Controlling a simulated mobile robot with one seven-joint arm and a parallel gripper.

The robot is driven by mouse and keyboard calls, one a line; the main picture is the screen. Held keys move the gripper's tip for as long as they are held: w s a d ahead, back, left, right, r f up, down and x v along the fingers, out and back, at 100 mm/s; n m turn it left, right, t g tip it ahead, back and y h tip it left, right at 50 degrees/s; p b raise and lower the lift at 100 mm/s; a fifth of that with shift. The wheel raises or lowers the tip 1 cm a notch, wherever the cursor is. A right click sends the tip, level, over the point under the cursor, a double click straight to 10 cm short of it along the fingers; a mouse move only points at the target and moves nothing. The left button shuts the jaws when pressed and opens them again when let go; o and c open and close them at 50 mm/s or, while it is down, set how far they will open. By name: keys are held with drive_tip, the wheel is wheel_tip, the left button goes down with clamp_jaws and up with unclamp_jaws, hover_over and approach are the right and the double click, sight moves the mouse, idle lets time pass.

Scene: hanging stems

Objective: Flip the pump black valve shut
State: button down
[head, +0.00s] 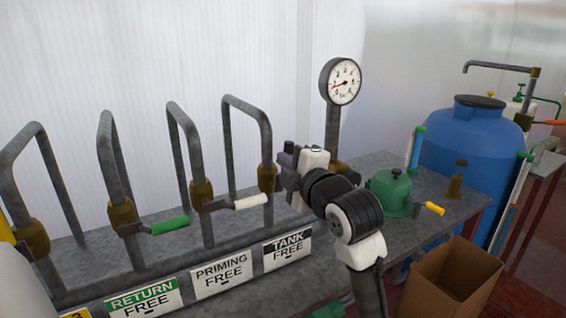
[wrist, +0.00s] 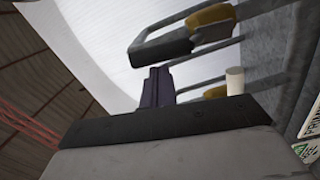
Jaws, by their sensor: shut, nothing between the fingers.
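In the wrist view a dark lever (wrist: 160,47) with a brass valve body (wrist: 210,16) is just beyond my fingertips; it looks like the black valve. In the head view its brass body (head: 267,178) shows on the rightmost pipe loop, above the TANK FREE sign (head: 288,248); my arm hides the lever there. My gripper (head: 287,158) is shut and empty, close to that valve. Its dark fingers (wrist: 158,82) are together, and the tips nearly meet the lever in the picture. I cannot tell whether they touch.
Left of it are a white-handled valve (head: 250,201), also in the wrist view (wrist: 235,81), and a green-handled valve (head: 170,226). A gauge (head: 343,80) stands behind my arm. A green pump (head: 390,190), a blue tank (head: 465,145) and a cardboard box (head: 450,280) are right.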

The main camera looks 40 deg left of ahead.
drive_tip(key=w+d+f+m, duration=0.3)
drive_tip(key=w+f+m, duration=0.4)
drive_tip(key=m, duration=0.7)
drive_tip(key=shift+w+d+m+g, duration=0.3)
drive_tip(key=shift+w+d+g, duration=0.1)
drive_tip(key=shift+w, duration=0.75)
